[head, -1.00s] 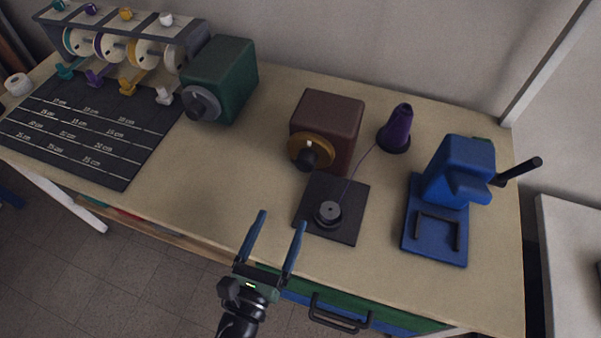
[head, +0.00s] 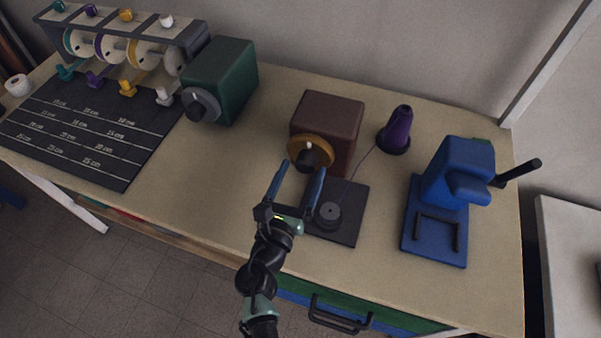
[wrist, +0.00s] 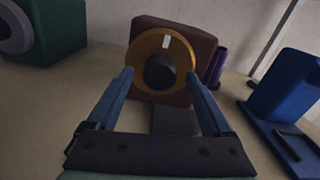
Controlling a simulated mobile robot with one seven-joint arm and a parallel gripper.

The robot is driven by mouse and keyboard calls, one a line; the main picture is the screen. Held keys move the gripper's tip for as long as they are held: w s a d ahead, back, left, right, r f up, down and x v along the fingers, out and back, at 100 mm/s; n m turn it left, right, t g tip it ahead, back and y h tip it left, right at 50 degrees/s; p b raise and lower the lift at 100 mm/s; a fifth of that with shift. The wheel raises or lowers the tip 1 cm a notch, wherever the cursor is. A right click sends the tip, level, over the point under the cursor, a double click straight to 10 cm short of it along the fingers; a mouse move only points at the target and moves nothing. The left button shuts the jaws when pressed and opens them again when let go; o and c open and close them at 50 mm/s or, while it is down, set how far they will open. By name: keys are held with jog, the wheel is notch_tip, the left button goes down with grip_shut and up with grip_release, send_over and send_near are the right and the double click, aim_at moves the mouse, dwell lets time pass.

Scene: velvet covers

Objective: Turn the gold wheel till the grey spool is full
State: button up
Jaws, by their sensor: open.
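The gold wheel (head: 309,152) is on the front of a brown box (head: 329,117), with a dark knob (head: 309,158) at its centre and a pale mark near its top. In the wrist view the gold wheel (wrist: 161,60) is straight ahead, between my fingers. My gripper (head: 303,167) is open and empty, its fingertips just in front of the wheel; contact cannot be told. The grey spool (head: 329,213) sits on a black square plate (head: 347,227) beside my right finger. A thin thread runs from the purple cone (head: 397,127) towards the spool. How full the spool is cannot be told.
A blue press-like device (head: 446,206) with a black handle stands at the right. A green box (head: 222,80) with a grey dial stands left of the brown box. A rack of coloured reels (head: 125,45) is at the far left. The table front left of my gripper is clear.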

jog(key=shift+c, duration=0.2)
grip_shut()
jog(key=shift+f+m+b, duration=0.15)
jog(key=shift+m+b, duration=0.2)
jog(key=shift+m, duration=0.05)
